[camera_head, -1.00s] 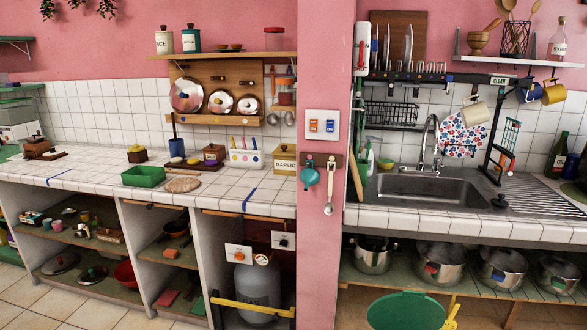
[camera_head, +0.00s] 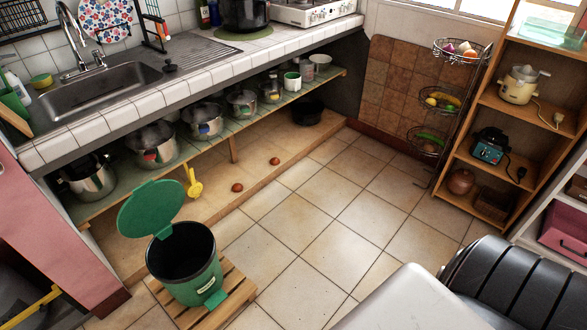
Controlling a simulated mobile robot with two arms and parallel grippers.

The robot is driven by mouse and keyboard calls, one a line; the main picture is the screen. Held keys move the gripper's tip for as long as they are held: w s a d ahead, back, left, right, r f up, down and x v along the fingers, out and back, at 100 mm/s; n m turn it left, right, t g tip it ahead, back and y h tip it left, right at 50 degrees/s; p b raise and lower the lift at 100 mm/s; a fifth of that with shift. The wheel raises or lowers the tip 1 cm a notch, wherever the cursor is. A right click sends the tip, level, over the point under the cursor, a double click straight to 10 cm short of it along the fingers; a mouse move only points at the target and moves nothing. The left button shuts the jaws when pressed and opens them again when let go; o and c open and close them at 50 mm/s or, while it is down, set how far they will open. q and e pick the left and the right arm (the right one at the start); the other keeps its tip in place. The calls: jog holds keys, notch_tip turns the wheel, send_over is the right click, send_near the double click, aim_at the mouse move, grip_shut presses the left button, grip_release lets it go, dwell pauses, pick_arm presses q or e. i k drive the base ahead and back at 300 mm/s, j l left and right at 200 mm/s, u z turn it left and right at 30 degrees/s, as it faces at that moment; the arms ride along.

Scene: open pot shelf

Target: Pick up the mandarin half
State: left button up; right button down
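I cannot make out a mandarin half for certain. Two small reddish-orange round things, one nearer (camera_head: 237,187) and one farther (camera_head: 274,161), lie on the low wooden ledge under the pot shelf, well apart; they are too small to identify. A hanging wire basket (camera_head: 443,101) on the right holds a banana and other produce, also too small to tell apart. Neither of my grippers is in view.
A green bin (camera_head: 205,278) with its lid raised stands on a wooden pallet (camera_head: 240,292) at the lower left. Several steel pots stand on the open shelf (camera_head: 220,141) below the sink counter. A wooden shelf unit (camera_head: 472,158) stands right. The tiled floor (camera_head: 320,235) between is clear.

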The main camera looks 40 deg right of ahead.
aim_at(237, 188)
jog(key=z, duration=0.7)
